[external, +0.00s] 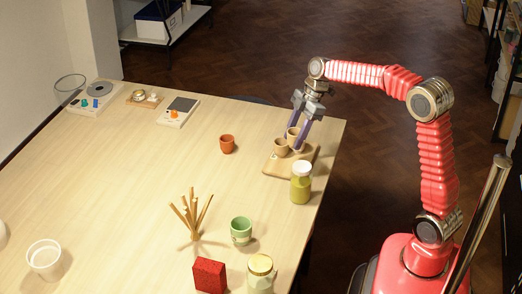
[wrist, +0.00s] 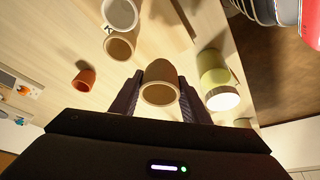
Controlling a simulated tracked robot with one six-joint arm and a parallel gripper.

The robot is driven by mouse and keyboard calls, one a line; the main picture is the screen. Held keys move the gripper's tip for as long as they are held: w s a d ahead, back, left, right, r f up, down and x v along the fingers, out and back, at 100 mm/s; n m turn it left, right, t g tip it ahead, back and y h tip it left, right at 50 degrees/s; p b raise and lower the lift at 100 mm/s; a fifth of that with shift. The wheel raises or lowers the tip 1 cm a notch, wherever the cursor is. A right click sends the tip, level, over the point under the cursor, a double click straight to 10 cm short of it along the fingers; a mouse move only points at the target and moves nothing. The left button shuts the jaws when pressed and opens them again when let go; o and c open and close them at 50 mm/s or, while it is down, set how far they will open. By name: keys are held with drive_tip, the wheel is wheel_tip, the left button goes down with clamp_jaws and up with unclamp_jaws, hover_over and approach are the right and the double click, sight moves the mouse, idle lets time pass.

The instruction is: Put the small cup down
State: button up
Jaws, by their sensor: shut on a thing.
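My gripper (external: 296,142) is shut on a small tan cup (wrist: 160,88), with a dark finger on each side of it. The same cup shows in the external view (external: 292,133), at the fingers over the wooden board (external: 308,157). Another tan cup (external: 281,149) stands on the board to the left; it also shows in the wrist view (wrist: 120,46). A paler cup (wrist: 121,12) is beyond that one in the wrist view. I cannot tell whether the held cup touches anything below it.
A jar with a pale lid (external: 301,186) stands close to the board's front. An orange cup (external: 227,144) is to the left. A green cup (external: 241,232), a red block (external: 209,275), sticks (external: 192,215) and another jar (external: 261,276) stand nearer. The table's middle left is clear.

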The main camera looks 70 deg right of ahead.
drive_tip(key=shift+f, duration=2.75)
drive_tip(key=shift+f, duration=1.85)
drive_tip(key=o, duration=0.9)
drive_tip(key=shift+f, duration=0.1)
drive_tip(key=v, duration=1.2)
